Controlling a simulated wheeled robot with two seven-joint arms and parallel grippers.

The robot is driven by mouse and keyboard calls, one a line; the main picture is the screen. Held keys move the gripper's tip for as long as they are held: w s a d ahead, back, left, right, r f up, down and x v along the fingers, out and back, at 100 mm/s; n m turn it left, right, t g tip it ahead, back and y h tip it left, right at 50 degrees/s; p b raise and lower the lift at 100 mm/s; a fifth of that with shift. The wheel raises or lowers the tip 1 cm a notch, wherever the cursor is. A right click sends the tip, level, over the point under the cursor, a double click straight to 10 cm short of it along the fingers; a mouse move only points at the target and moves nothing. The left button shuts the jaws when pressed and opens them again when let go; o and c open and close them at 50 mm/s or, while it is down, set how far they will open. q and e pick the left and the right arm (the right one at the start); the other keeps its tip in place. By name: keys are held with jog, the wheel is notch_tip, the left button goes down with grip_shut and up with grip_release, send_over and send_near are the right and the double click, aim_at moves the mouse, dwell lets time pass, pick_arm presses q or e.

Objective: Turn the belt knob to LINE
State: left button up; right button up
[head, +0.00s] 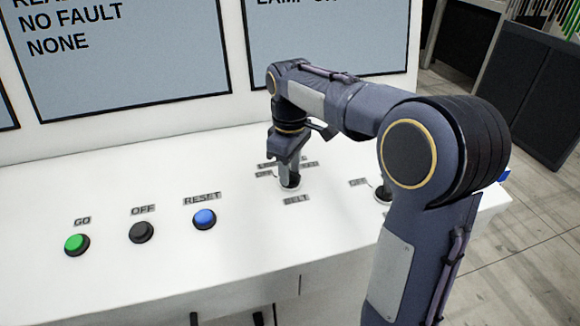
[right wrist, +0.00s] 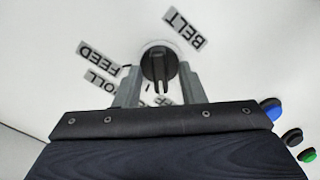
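The belt knob (right wrist: 159,62) is dark and round with a raised ridge, on the white panel beside its BELT label (right wrist: 185,30). In the right wrist view the ridge points down, toward the gripper body. In the head view the knob (head: 290,187) is mostly hidden by my right gripper (head: 289,172), which points down over it. The right wrist view shows the gripper's two fingers (right wrist: 160,76) apart, one on each side of the knob, with a gap to the ridge. No label reading LINE is legible. My left gripper is out of view.
Left of the knob are a green GO button (head: 76,244), a black OFF button (head: 141,232) and a blue RESET button (head: 204,218). Another knob (head: 383,194) is to the right, partly behind my arm. Upright display screens (head: 130,60) stand behind the panel.

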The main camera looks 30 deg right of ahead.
grip_shut()
jog(key=shift+m, duration=0.3)
jog(key=shift+r+m+p, duration=0.1)
jog(key=shift+m+p, duration=0.55)
jog(key=shift+m, duration=0.25)
jog(key=shift+m+p, duration=0.7)
jog(key=shift+m, duration=1)
grip_release()
